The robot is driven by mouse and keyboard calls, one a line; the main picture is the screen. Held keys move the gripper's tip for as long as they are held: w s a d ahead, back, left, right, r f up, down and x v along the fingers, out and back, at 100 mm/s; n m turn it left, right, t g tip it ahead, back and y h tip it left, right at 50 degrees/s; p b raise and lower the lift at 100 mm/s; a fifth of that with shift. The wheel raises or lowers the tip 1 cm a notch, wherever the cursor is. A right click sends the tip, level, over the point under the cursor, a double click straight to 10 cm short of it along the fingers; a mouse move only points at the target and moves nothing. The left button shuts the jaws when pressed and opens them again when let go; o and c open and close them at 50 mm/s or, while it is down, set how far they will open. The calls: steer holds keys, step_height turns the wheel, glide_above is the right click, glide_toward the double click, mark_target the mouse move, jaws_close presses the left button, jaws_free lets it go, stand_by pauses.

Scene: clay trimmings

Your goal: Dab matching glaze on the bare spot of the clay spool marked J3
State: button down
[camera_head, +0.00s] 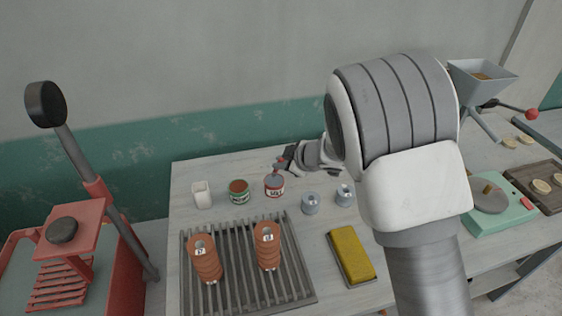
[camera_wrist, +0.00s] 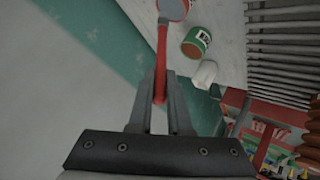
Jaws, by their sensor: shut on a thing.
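Two orange-brown clay spools stand on the slatted rack: a left spool (camera_head: 206,266) and a right spool (camera_head: 268,254). Each has a small white tag near its top; I cannot read the tags surely, nor make out a bare spot. My gripper (camera_head: 286,159) is shut on a thin red brush handle, also seen in the wrist view (camera_wrist: 161,62). The handle reaches toward the red-labelled glaze can (camera_head: 274,190), which has a greyish top. The brush tip is not clear. A green-labelled can (camera_head: 239,196) with a brown top stands left of it.
A white cup (camera_head: 202,196) stands left of the cans. Two small grey pieces (camera_head: 310,204) stand to their right. The slatted rack (camera_head: 305,283) lies in front, with a yellow sponge block (camera_head: 350,252) beside it. A red press (camera_head: 75,235) stands at far left.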

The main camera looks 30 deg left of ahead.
steer(key=shift+d+f, duration=0.1)
steer(key=shift+f, duration=0.6)
stand_by(1.4)
step_height(320, 180, up, 7)
steer(key=p, duration=0.7)
steer(key=shift+r, duration=0.2)
steer(key=shift+f, duration=0.15)
stand_by(0.5)
